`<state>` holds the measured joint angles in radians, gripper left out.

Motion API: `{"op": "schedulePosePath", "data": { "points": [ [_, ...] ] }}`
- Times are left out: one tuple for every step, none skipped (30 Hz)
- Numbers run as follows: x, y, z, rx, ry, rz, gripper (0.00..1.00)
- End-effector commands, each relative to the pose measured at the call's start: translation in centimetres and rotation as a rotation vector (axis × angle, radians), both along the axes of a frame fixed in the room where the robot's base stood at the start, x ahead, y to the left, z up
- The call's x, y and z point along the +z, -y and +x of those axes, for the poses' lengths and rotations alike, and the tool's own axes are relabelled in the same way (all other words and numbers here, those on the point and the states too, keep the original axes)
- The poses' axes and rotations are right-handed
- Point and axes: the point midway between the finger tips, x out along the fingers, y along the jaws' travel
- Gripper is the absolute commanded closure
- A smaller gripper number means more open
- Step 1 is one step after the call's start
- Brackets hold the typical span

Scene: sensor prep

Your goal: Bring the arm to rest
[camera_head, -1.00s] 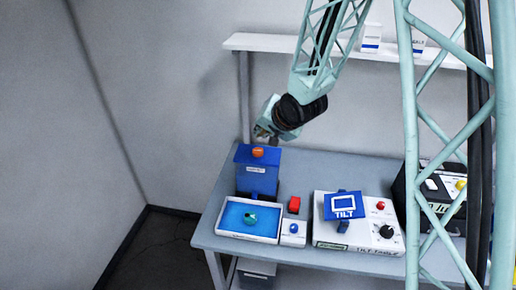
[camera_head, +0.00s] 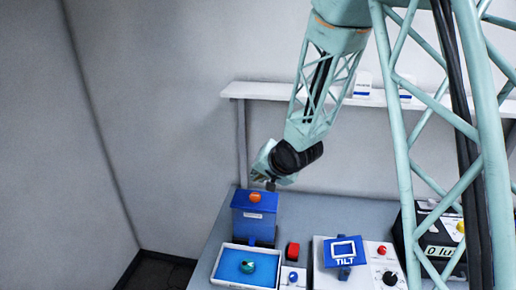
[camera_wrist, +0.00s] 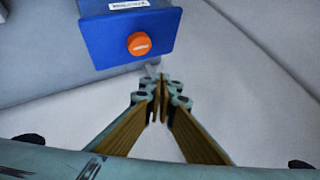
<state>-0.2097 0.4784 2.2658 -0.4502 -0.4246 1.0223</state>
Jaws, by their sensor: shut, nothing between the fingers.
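My gripper (camera_wrist: 158,103) shows in the wrist view with its fingers together and nothing between them. In the head view my gripper (camera_head: 270,184) hangs above and slightly right of a blue box with an orange button (camera_head: 254,198). It points down and appears clear of the box. In the wrist view the blue box (camera_wrist: 104,38) lies beyond the fingertips, with its orange button (camera_wrist: 139,43) facing the camera.
A white tray with a blue inside (camera_head: 222,273) holds a teal knob-like object (camera_head: 248,267). A wall shelf (camera_head: 262,90) runs behind the arm.

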Motion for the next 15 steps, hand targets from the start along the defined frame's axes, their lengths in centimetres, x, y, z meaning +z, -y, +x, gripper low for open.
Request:
{"op": "schedulePosePath", "data": {
  "points": [
    [0.0, 0.0, 0.0, 0.0, 0.0, 0.0, 1.0],
    [0.1, 0.1, 0.0, -0.001, 0.0, -0.002, 1.0],
    [0.2, 0.2, -0.1, -0.001, 0.001, -0.005, 1.0],
    [0.3, 0.4, -0.1, -0.001, 0.002, -0.008, 1.0],
    [0.5, 0.5, -0.2, -0.002, 0.002, -0.012, 1.0],
    [0.7, 0.8, -0.3, -0.002, 0.003, -0.018, 1.0],
    [0.9, 1.0, -0.5, -0.003, 0.003, -0.023, 1.0],
    [1.1, 1.3, -0.6, -0.004, 0.004, -0.03, 1.0],
    [1.3, 1.6, -0.8, -0.005, 0.004, -0.038, 1.0],
    [1.5, 2.0, -0.9, -0.007, 0.003, -0.045, 1.0],
    [1.8, 2.3, -1.1, -0.009, 0.003, -0.053, 1.0],
    [2.1, 2.8, -1.4, -0.009, 0.004, -0.064, 1.0],
    [2.4, 3.2, -1.6, -0.011, 0.003, -0.072, 1.0],
    [2.7, 3.5, -1.8, -0.012, 0.003, -0.081, 1.0],
    [3.1, 4.1, -2.1, -0.011, 0.003, -0.093, 1.0]
  ]
}}
